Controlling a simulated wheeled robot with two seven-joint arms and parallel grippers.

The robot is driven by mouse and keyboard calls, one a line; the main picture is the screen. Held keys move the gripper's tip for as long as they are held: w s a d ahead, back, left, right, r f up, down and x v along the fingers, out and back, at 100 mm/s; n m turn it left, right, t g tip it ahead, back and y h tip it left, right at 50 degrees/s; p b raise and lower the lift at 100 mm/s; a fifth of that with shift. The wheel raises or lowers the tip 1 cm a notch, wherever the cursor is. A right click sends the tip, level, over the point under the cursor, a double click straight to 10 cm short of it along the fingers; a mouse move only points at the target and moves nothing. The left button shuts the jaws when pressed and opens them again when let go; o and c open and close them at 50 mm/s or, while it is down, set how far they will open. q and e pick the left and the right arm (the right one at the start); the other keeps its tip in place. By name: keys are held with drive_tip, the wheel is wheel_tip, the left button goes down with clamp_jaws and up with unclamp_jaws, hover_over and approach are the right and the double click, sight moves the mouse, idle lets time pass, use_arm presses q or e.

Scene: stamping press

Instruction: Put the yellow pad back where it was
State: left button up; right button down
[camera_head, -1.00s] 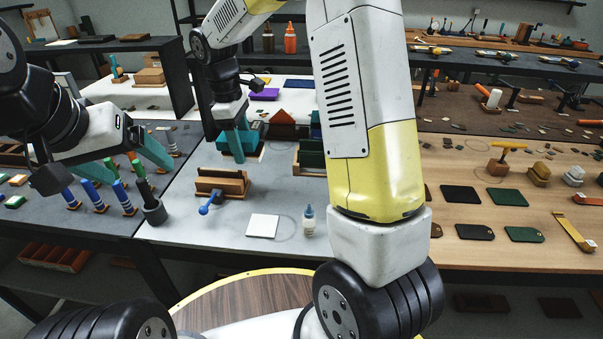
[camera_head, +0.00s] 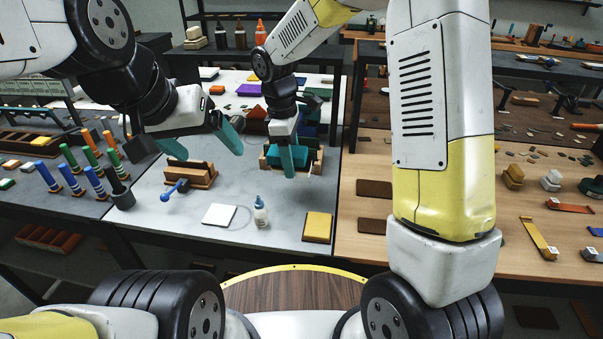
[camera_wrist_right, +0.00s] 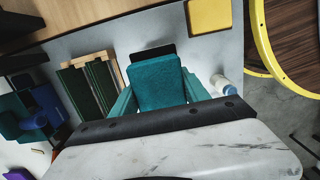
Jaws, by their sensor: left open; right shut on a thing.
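The yellow pad (camera_head: 318,227) lies flat on the grey table (camera_head: 285,235), at its front right near the edge with the wooden table. It also shows at the top of the right wrist view (camera_wrist_right: 210,16). My right gripper (camera_head: 290,170) is shut on a teal block (camera_wrist_right: 162,83), which sits between its teal fingers in the right wrist view. A black flat part shows at the block's far end; I cannot tell whether it belongs to it. The right gripper is behind and left of the yellow pad. My left gripper (camera_head: 205,145) is open and empty above the brown wooden holder (camera_head: 198,174).
A white pad (camera_head: 219,215) and a small bottle (camera_head: 261,214) stand left of the yellow pad. A blue-handled tool (camera_head: 174,189) lies by the holder. A rack with green boards (camera_wrist_right: 95,82) is beside the right gripper. Upright markers (camera_head: 92,180) stand at left.

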sight(293, 193)
wheel_tip(293, 193, down, 8)
drive_tip(key=shift+r, duration=0.1)
idle(0.4)
drive_tip(key=c, duration=0.6)
unclamp_jaws()
drive_tip(key=shift+f, duration=0.2)
drive_tip(key=shift+o, duration=0.2)
drive_tip(key=shift+r, duration=0.1)
drive_tip(key=r, duration=0.4)
drive_tip(key=a+r, duration=0.1)
drive_tip(key=r, duration=0.6)
drive_tip(key=shift+w+a+r, duration=0.2)
drive_tip(key=shift+r, duration=0.15)
drive_tip(key=s+d+r+m+t+y, duration=0.2)
drive_tip(key=s+d+r+m, duration=0.45)
drive_tip(key=d+r, duration=0.25)
drive_tip(key=s+d+r+m+t, duration=0.1)
drive_tip(key=s+d+m+t, duration=0.1)
drive_tip(key=s, duration=0.4)
drive_tip(key=s+d+r+m+t+y, duration=0.1)
drive_tip(key=s+d+r+m+t, duration=0.1)
drive_tip(key=s+d+m, duration=0.2)
drive_tip(key=s+m, duration=0.2)
drive_tip(key=shift+d+m+y, duration=0.3)
drive_tip(key=shift+d+m, duration=0.05)
drive_tip(key=shift+d, duration=0.05)
